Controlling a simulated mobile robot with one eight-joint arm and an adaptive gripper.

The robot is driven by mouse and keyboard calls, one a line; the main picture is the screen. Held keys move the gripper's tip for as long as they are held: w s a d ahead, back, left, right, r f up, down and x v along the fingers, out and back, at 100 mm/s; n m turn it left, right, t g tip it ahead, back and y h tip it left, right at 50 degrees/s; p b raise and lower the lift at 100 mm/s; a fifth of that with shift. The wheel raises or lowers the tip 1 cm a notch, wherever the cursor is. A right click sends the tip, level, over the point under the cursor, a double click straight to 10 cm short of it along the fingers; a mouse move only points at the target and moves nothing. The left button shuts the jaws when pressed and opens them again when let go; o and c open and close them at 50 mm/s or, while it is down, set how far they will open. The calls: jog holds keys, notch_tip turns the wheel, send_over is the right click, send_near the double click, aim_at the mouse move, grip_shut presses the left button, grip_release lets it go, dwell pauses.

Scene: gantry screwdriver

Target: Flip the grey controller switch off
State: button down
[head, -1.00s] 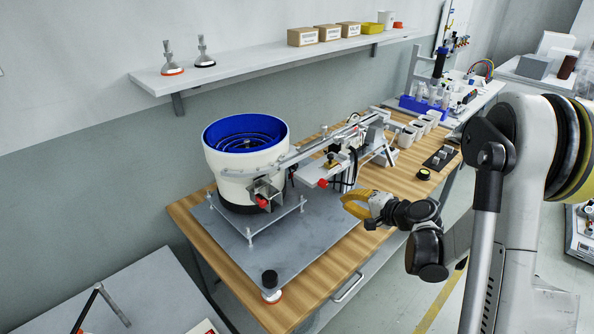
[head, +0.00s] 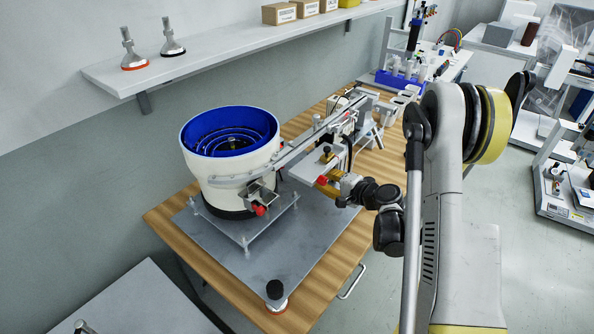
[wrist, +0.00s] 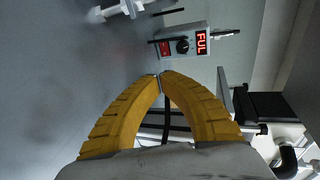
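The grey controller (wrist: 190,52) shows near the top of the wrist view, with a lit red display (wrist: 201,42), a black knob (wrist: 183,44) and a red switch (wrist: 165,48). The switch's position is too small to tell. My gripper (wrist: 161,75) has its yellow fingers brought together at the tips, with nothing seen between them. The tips lie just below the controller in the picture, apparently apart from it. In the head view, my gripper (head: 322,182) is beside the feeder's linear track, and I cannot make out the controller.
A white feeder bowl (head: 232,175) with a blue inside stands on a grey plate (head: 255,265) on the wooden table (head: 300,315). The track (head: 290,155) and its brackets crowd the space around my gripper. A shelf (head: 230,40) runs along the wall.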

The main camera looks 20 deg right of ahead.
aim_at(284, 167)
jog(key=b+x, duration=0.1)
jog(key=x, duration=0.3)
jog(key=b+x, duration=0.1)
jog(key=x, duration=0.3)
jog(key=b+x, duration=0.1)
jog(key=x, duration=0.4)
jog(key=shift+a+r+b, duration=0.1)
jog(key=shift+r+b, duration=0.2)
jog(key=shift+r, duration=0.05)
jog(key=shift+w+a+r, duration=0.1)
jog(key=shift+w, duration=0.3)
jog(key=shift+w+a, duration=0.2)
jog(key=shift+w, duration=0.2)
jog(key=shift+w+r, duration=0.1)
jog(key=shift+w, duration=0.15)
jog(key=shift+d, duration=0.1)
